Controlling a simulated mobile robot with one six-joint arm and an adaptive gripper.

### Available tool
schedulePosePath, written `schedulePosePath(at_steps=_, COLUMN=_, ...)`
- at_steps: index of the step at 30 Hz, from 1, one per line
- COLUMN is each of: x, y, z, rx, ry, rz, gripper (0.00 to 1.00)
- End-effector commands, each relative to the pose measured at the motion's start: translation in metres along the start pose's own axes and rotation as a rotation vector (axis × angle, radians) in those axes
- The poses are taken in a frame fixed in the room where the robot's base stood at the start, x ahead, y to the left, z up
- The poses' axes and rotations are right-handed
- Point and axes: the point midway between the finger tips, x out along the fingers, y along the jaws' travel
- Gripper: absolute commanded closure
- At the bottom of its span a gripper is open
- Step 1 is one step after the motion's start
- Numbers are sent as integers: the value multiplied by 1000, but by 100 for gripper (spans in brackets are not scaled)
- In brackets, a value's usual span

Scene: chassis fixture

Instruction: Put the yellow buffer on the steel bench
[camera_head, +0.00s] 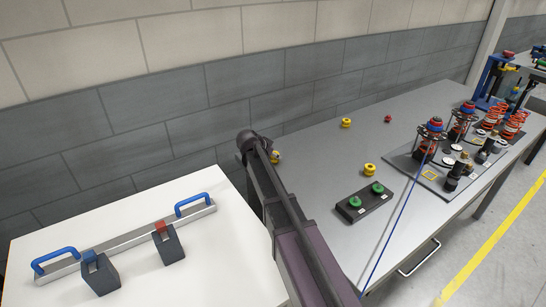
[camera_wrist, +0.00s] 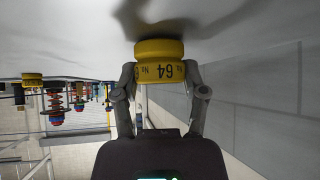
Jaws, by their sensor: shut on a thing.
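My arm hides most of the gripper there.
Two other yellow buffers (camera_head: 346,123) (camera_head: 370,169) and a small red part (camera_head: 388,119) stand on the bench. A black block with green knobs (camera_head: 365,200) and a plate of spring assemblies (camera_head: 410,170) lie to the right. A white table (camera_head: 130,215) is at left; the wall is behind.

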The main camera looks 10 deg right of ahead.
Motion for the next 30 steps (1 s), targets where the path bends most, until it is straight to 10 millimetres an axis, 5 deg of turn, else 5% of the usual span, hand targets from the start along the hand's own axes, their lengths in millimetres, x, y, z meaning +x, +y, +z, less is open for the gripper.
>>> schedulePosePath(at_steps=8, x=3, y=0, z=2, rx=0, ry=0, rz=0, gripper=95)
schedulePosePath(at_steps=9, x=3, y=0, z=2, rx=0, ry=0, rz=0, gripper=41)
schedulePosePath(at_steps=12, x=2, y=0, z=2, rx=0, ry=0, rz=0, gripper=12)
schedulePosePath(at_steps=30, x=-1, y=0, z=-1, rx=0, ry=0, rz=0, gripper=10)
